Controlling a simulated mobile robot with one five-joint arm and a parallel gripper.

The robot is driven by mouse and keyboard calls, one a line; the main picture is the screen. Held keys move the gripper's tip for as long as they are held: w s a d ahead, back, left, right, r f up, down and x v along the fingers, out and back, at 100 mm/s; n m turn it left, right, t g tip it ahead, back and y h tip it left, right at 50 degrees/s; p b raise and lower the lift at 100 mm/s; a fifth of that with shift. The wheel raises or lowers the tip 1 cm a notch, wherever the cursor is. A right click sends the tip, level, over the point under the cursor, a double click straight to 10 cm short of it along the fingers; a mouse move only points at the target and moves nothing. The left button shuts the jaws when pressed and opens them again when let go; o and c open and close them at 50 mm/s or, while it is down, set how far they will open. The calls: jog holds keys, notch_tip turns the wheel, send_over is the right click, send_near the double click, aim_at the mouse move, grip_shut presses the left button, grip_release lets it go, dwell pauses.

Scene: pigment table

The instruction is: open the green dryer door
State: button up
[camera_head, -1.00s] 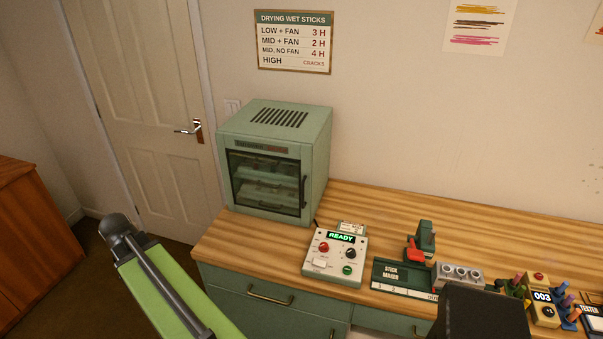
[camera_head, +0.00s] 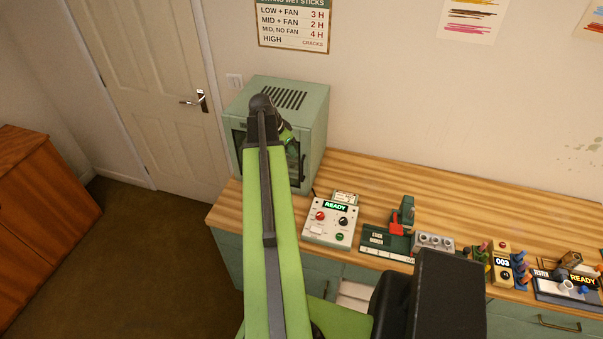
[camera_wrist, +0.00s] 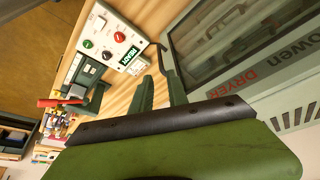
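The green dryer (camera_head: 305,115) stands at the left end of the bench. Its glass-fronted door (camera_wrist: 220,45) looks shut in the wrist view, with the "DRYER" label strip (camera_wrist: 245,82) beside it. The dark door handle (camera_head: 303,172) shows at the door's right edge in the head view. My arm hides much of the dryer front. My gripper (camera_wrist: 155,62) is in front of the dryer. Its two fingers are apart, with bench wood visible between them, and I see nothing held. I cannot tell whether a finger touches the door or handle.
A control box reading READY (camera_head: 330,220) sits on the bench right of the dryer. A green stick maker (camera_head: 385,240) with a red lever and other small devices stand further right. The bench behind them is clear. A room door (camera_head: 150,90) is at left.

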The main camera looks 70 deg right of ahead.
jog(key=b, duration=1.3)
send_over(302, 180)
jog(key=f, duration=1.4)
jog(key=shift+w, duration=0.25)
jog(key=shift+s+d+f+b, duration=0.15)
jog(key=shift+d+f+b, duration=0.15)
jog(key=shift+f, duration=0.05)
jog(key=shift+r, duration=0.1)
jog(key=shift+c, duration=0.4)
grip_shut()
